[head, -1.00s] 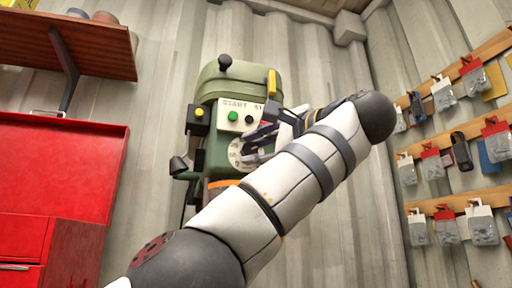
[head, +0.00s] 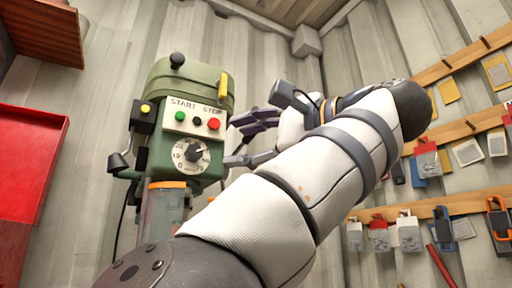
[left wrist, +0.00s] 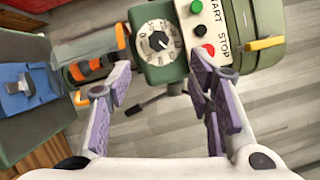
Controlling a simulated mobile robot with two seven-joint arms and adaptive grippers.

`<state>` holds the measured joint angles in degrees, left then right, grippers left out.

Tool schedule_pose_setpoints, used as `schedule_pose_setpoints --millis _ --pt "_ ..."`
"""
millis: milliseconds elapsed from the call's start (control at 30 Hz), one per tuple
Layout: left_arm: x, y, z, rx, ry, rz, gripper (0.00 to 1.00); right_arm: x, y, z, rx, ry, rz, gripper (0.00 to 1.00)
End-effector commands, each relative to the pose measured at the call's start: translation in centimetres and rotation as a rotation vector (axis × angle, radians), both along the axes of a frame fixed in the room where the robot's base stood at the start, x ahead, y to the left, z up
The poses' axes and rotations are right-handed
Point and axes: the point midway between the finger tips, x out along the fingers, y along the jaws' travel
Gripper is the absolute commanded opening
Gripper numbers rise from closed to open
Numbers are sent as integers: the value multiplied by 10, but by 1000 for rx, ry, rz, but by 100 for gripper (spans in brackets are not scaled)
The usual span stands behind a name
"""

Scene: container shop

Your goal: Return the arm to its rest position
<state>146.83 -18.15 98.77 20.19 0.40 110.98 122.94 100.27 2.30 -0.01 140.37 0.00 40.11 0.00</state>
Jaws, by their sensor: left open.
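My left arm crosses the head view from the bottom, and its gripper (head: 250,138) is just right of the green machine (head: 188,88). The gripper is open, with nothing between its fingers; in the left wrist view the purple-padded fingers (left wrist: 160,88) stand wide apart. The machine has a white panel with a green START button (head: 180,117), a red STOP button (head: 214,124) and a round dial (head: 191,155). The machine also shows beyond the fingers in the left wrist view (left wrist: 262,20). I see no contact between fingers and machine. My right gripper is not in view.
A red cabinet (head: 30,160) stands at the left, under a wooden shelf (head: 48,30). Wooden rails (head: 455,135) with hanging packets and tools line the right wall. In the left wrist view a blue object (left wrist: 22,88) sits on a dark block at the left.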

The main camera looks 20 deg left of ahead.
Motion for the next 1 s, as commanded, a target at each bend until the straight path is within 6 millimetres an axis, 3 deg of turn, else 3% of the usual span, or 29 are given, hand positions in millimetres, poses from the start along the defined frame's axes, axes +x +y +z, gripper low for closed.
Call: schedule_pose_setpoints --millis 133,633,667,733,800,867,900,967,1000 --pt "-4 -9 -2 0 -1 0 47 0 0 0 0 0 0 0" --pt "1 -16 0 46 21 -10 47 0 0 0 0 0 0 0" --pt "8 -24 2 103 48 -21 47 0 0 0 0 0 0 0" --pt "34 -57 4 338 164 -52 47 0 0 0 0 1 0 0" --pt "71 -107 -12 663 338 -71 47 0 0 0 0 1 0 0" --pt "102 -150 -43 935 494 -72 47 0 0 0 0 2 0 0" --pt "120 -174 -69 1100 589 -69 47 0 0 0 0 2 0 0" --pt "142 -205 -116 1330 720 -60 47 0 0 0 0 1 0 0" --pt "154 -222 -150 1474 799 -53 47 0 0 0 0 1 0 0"
